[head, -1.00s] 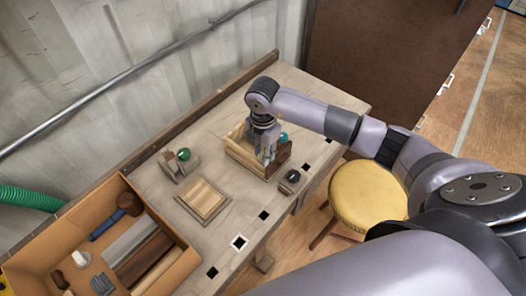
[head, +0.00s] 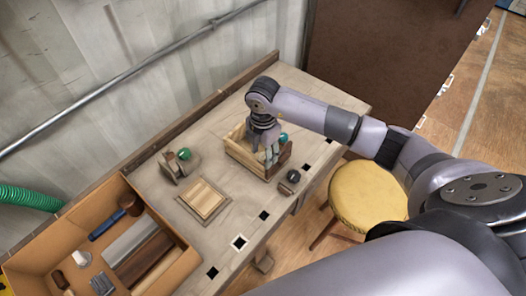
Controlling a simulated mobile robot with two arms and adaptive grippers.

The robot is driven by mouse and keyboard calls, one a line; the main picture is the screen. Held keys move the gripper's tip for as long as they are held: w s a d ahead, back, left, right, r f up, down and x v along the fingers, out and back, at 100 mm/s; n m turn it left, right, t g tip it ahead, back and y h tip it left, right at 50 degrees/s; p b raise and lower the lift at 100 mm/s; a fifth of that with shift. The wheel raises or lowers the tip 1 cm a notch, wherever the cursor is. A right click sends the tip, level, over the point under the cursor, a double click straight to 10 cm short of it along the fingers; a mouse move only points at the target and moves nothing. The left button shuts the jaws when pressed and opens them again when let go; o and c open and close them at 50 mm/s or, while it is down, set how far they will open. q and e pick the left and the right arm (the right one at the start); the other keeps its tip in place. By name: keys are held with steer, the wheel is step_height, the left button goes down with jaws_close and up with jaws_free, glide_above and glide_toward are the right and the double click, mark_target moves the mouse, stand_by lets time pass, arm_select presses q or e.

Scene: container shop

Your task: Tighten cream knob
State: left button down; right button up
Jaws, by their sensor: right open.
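My right gripper (head: 268,154) points down over a small open wooden box (head: 246,160) on the workbench (head: 226,222). Its fingers are open and reach into or just above the box; I cannot tell whether they touch anything. I cannot make out a cream knob; the gripper may hide it. A teal round knob (head: 283,138) shows just right of the gripper at the box. A green round knob (head: 184,154) sits on a wooden piece to the left. A dark rounded object (head: 293,176) lies right of the box. My left gripper is not in view.
An orange-brown tray (head: 186,262) with a mallet, wood strips and small items stands at the lower left. A yellow stool (head: 368,195) stands right of the bench. A raised wooden edge runs along the wall.

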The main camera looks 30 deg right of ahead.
mark_target(263, 155)
steer(key=shift+r, duration=0.15)
step_height(263, 155, up, 12)
stand_by(0.5)
stand_by(0.3)
